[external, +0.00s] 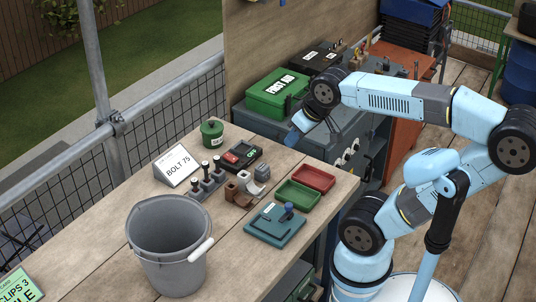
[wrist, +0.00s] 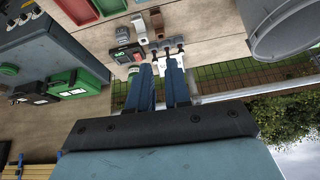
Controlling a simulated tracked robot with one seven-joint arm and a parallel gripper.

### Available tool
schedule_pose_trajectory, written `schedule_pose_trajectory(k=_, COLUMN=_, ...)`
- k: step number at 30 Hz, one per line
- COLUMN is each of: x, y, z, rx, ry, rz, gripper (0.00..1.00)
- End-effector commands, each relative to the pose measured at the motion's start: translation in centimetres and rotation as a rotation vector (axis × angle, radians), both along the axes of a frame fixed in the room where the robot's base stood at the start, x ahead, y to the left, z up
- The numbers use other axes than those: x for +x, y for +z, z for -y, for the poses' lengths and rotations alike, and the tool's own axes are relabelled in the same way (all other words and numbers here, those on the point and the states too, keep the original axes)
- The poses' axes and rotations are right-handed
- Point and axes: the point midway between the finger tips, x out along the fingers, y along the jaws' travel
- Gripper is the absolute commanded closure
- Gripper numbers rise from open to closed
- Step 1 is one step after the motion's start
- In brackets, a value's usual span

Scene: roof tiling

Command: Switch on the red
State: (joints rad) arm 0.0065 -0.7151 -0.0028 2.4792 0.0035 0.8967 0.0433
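A black switch box (external: 241,155) with a red part (external: 231,157) and a green part lies on the wooden bench. It also shows in the wrist view (wrist: 127,54), just beyond the fingertips. Whether the red part is on or off is too small to tell. My gripper (external: 297,132) is raised to the right of the box, near the bench's back edge, and apart from it. In the wrist view its two blue fingers (wrist: 160,66) stand apart with a narrow gap and nothing held between them.
Three upright levers (external: 206,180) stand beside a "BOLT 75" sign (external: 177,166). A green tin (external: 212,133), red tray (external: 313,178), green tray (external: 298,195), teal plate (external: 274,225) and grey bucket (external: 168,245) share the bench. A green first aid box (external: 278,93) is behind my gripper.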

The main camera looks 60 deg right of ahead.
Motion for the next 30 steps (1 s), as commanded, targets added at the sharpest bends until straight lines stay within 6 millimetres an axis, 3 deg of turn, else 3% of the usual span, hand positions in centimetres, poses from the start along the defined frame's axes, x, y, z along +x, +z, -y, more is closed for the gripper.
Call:
schedule_pose_trajectory(k=6, x=3.7, y=0.4, z=0.7, rx=0.073, ry=-0.145, rz=-0.038, gripper=1.00)
schedule_pose_trajectory(k=19, x=12.1, y=-0.4, z=3.1, rx=0.219, ry=-0.480, rz=-0.110, gripper=1.00)
schedule_pose_trajectory(k=30, x=19.3, y=-2.9, z=5.9, rx=0.325, ry=-0.778, rz=-0.166, gripper=1.00)
